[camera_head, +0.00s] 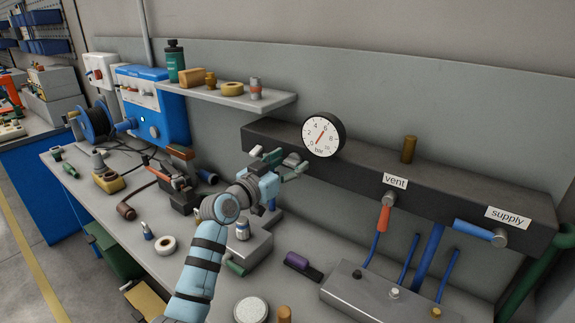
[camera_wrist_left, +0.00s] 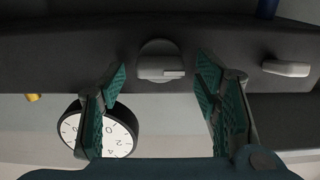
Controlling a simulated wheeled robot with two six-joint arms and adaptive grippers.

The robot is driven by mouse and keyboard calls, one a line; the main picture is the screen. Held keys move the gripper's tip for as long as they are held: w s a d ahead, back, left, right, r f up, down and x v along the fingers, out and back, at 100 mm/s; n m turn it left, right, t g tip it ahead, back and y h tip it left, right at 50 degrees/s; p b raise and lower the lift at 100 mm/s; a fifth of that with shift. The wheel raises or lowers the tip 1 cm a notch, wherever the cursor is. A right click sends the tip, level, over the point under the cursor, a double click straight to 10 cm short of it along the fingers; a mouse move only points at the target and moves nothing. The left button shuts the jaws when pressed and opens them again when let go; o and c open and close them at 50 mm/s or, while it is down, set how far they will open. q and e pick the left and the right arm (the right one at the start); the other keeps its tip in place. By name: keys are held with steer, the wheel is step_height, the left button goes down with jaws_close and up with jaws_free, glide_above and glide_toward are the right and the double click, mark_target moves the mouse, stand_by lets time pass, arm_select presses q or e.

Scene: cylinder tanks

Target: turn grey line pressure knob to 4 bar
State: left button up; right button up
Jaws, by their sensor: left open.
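The grey knob (camera_wrist_left: 160,60) is round with a raised bar across it, on the face of the dark manifold bar (camera_head: 365,170). In the wrist view it sits between the spread fingers of my left gripper (camera_head: 285,163), with gaps on both sides. The gripper is open, holds nothing and is in front of the knob, which it partly hides in the head view. The round white pressure gauge (camera_head: 323,135) is right of the gripper, with a red needle. It also shows at the lower left of the wrist view (camera_wrist_left: 112,132). My right gripper is not in view.
A pale handle (camera_wrist_left: 286,68) sticks out beside the knob in the wrist view. The orange vent lever (camera_head: 384,219) and blue supply lever (camera_head: 473,230) are on the bar to the right. A shelf (camera_head: 235,97) hangs above left. Tools crowd the bench.

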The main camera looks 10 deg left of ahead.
arm_select(q)
steer(key=shift+c, duration=0.6)
steer(key=c, duration=1)
steer(key=shift+n, duration=0.4)
steer(key=n+p, duration=0.2)
steer(key=n, duration=0.1)
steer(key=shift+a, duration=0.1)
steer(key=n+p, duration=0.2)
steer(key=n, duration=0.3)
steer(key=shift+w+a, duration=0.1)
steer(key=n+p, duration=0.2)
steer(key=n, duration=0.2)
steer(key=shift+f, duration=0.15)
steer(key=shift+f+n+p, duration=0.2)
steer(key=shift+n+p, duration=0.7)
steer(key=shift+n, duration=1.6)
